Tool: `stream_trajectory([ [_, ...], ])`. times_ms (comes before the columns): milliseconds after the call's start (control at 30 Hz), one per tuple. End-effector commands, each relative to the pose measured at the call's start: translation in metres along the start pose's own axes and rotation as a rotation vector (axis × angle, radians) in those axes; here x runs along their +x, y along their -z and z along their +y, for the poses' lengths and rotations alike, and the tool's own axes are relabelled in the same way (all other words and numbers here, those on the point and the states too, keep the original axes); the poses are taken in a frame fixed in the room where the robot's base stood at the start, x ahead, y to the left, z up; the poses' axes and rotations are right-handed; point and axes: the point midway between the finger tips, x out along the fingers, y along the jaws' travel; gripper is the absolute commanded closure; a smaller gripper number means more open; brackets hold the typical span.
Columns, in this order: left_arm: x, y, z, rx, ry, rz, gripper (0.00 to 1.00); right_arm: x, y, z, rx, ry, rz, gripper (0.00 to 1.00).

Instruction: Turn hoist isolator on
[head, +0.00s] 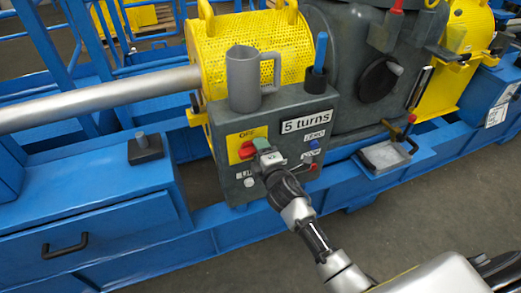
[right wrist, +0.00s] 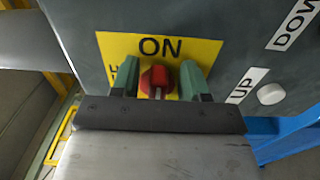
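The hoist isolator is a red rotary knob (head: 246,150) on a yellow plate (head: 233,142) on the front of a grey control box (head: 232,178). My right gripper (head: 262,144) is at the box front, close to the knob. Its green fingers (right wrist: 160,84) are apart, one on each side of the knob in the wrist view; I cannot tell whether they touch it. My left gripper is not in view.
A grey mug (head: 243,80) and a blue-handled tool (head: 319,56) stand on the box top. UP and DOWN labels (right wrist: 296,22) and a white button (right wrist: 271,94) are beside the plate. A yellow perforated guard (head: 220,40) and a thick shaft (head: 100,100) lie behind and left.

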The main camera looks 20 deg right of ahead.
Motion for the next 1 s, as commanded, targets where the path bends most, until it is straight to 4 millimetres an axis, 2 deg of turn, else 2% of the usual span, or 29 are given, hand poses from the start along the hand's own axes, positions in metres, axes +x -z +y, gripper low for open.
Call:
stream_trajectory([
  [167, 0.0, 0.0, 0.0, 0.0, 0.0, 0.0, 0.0, -0.002, 0.0, 0.0, -0.001, -0.001, 0.0, 0.55],
  [267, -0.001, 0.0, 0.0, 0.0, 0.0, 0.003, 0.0, -0.013, 0.0, 0.0, -0.001, 0.001, 0.0, 0.55],
  [567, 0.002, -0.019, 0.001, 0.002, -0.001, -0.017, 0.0, -0.072, 0.0, -0.001, 0.0, 0.002, 0.0, 0.55],
  [700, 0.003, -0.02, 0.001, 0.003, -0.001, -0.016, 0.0, -0.094, 0.0, -0.001, 0.001, 0.002, 0.0, 0.55],
  [833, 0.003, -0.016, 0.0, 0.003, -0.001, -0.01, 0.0, -0.105, 0.0, 0.0, 0.0, 0.0, -0.001, 0.55],
  [1000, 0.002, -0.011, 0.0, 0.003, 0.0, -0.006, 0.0, -0.108, 0.0, 0.0, -0.001, 0.0, -0.001, 0.55],
])
